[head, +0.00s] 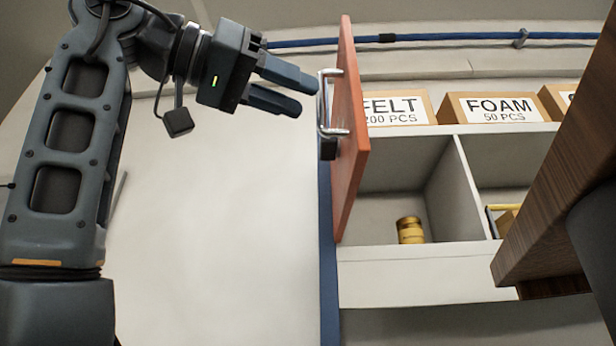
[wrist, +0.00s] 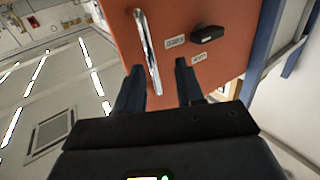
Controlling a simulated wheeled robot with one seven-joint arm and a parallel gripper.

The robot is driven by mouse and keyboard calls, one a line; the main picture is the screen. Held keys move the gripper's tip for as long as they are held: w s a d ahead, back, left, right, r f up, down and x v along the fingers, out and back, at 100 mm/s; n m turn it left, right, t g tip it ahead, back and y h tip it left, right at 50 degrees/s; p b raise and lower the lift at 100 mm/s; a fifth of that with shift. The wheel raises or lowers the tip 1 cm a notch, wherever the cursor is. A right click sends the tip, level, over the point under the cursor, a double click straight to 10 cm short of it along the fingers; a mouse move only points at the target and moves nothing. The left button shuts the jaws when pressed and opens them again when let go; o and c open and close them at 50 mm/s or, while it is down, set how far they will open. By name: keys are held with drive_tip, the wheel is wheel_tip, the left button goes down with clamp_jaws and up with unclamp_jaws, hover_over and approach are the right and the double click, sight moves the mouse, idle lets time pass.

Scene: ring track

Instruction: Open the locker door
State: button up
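The orange locker door (head: 350,130) stands swung out from the locker, seen almost edge-on in the head view, so the compartment behind it is exposed. Its chrome bar handle (head: 322,105) is on the left face. In the wrist view the door (wrist: 220,70) fills the upper middle, with the handle (wrist: 150,50) upright and slightly tilted. My gripper (head: 308,97) is open, its fingertips close to the handle. In the wrist view the handle's lower part shows between the fingers of my gripper (wrist: 160,66), nearer the left finger; contact cannot be told.
The white locker (head: 420,270) has a brass cylinder (head: 410,230) inside. Boxes labelled FELT (head: 400,107) and FOAM (head: 490,107) stand on top. A blue pipe (head: 450,37) runs along the wall. A brown wooden panel (head: 565,160) blocks the right side. The wall left of the door is clear.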

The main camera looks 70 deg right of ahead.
drive_tip(key=shift+v, duration=2.3)
drive_tip(key=shift+w, duration=0.1)
